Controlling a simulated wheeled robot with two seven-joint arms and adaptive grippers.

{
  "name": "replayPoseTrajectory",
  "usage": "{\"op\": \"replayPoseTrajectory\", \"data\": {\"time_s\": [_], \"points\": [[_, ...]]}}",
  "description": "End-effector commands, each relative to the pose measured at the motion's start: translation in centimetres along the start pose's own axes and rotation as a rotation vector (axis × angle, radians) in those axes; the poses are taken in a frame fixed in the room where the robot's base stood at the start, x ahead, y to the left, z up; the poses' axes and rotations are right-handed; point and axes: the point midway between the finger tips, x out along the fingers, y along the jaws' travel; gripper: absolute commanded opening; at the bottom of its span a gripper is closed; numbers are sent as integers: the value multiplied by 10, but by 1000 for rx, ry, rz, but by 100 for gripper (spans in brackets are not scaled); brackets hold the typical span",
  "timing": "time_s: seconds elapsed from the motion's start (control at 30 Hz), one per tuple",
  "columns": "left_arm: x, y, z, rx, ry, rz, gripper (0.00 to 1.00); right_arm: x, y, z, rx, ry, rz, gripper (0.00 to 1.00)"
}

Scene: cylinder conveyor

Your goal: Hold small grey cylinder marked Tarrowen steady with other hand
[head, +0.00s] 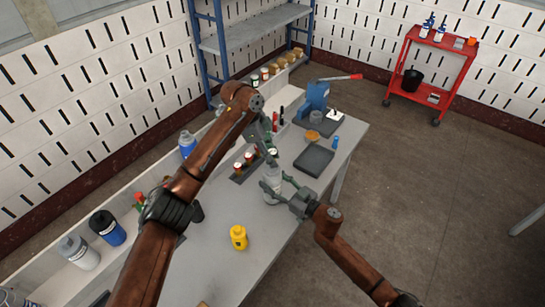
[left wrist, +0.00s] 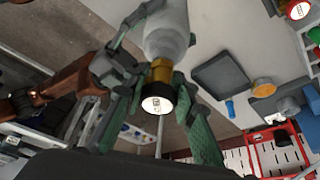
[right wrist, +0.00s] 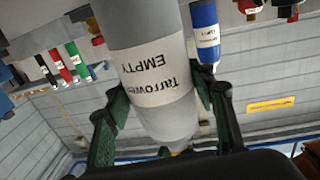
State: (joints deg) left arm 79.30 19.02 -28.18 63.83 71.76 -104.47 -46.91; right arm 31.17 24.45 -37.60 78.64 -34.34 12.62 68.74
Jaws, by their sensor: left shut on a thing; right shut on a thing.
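The small grey cylinder (head: 271,180) stands over the table between my two grippers. In the right wrist view, the cylinder (right wrist: 160,50) carries a white label reading "Tarrowen EMPTY", upside down in the picture. My right gripper (right wrist: 162,110) has a finger on each side of its body; it also shows in the head view (head: 286,190). In the left wrist view, the cylinder (left wrist: 166,30) has a brass neck and a black knob (left wrist: 158,100) with a white face. My left gripper (left wrist: 160,92) is shut around this top end. Whether the base touches the table is hidden.
A dark rack (head: 240,174) with red-topped items is left of the cylinder. A dark tray (head: 314,160) lies to its right, near an orange item (head: 312,135). A yellow container (head: 238,237) stands at the front. A blue device (head: 316,98) with a red lever is behind.

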Motion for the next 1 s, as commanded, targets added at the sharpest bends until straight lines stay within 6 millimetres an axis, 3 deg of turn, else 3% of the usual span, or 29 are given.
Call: {"op": "replayPoseTrajectory", "data": {"time_s": [0.2, 0.67, 1.0], "points": [[0, 0, 0, -187, 1, -79, 0, 0, 0, 0, 0, 0, -1, 21], [0, 0, 1, -267, -1, -111, 0, 0, 0, 0, 0, 0, -1, 21], [0, 0, 0, -632, 0, -263, 0, 0, 0, 0, 0, 0, -1, 21]]}}
